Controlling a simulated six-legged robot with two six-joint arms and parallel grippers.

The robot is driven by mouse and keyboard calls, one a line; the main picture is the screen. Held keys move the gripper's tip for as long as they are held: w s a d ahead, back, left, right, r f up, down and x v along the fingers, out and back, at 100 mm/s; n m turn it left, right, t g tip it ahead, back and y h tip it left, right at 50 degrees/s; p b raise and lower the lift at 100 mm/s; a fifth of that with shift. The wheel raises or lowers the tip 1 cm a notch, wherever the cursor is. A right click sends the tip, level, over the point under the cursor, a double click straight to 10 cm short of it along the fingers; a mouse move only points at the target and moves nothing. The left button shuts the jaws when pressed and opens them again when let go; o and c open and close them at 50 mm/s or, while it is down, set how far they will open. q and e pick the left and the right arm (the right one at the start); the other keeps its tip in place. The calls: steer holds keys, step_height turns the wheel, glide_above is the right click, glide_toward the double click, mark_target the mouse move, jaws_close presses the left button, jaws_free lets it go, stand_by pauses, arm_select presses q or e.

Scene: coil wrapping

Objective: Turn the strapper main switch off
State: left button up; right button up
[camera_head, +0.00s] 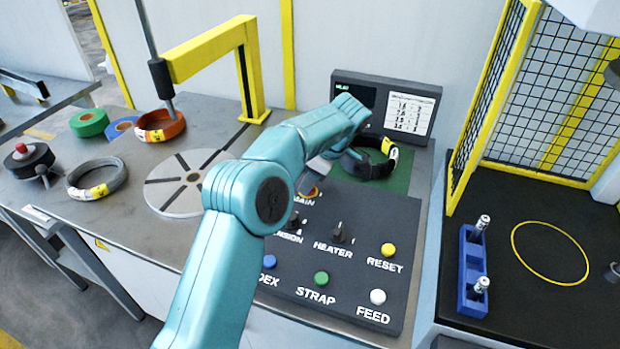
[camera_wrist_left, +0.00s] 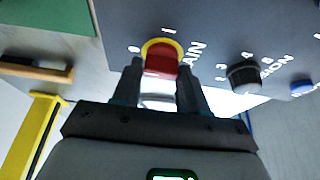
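The strapper main switch is a red knob with a yellow ring (camera_wrist_left: 162,58), on the dark control panel with "0" and "1" marks beside it. In the head view only a bit of the main switch (camera_head: 312,192) shows past my arm, by the cut-off "MAIN" label. My left gripper (camera_wrist_left: 162,72) has one finger on each side of the red knob in the wrist view. I cannot tell whether the fingers press on it or stand just clear. In the head view my left arm hides most of this gripper. My right gripper is not in view.
The control panel (camera_head: 350,215) also carries tension and heater knobs and several coloured buttons. A dark coil with a yellow label (camera_head: 375,160) lies behind it, before a screen (camera_head: 385,105). A turntable (camera_head: 185,185) and more coils are left; a yellow mesh fence (camera_head: 560,90) is right.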

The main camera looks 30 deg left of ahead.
arm_select(q)
steer(key=o, duration=0.3)
steer(key=shift+r, duration=0.1)
steer(key=p+v, duration=0.7)
steer(key=v, duration=0.9)
steer(key=shift+d, duration=0.25)
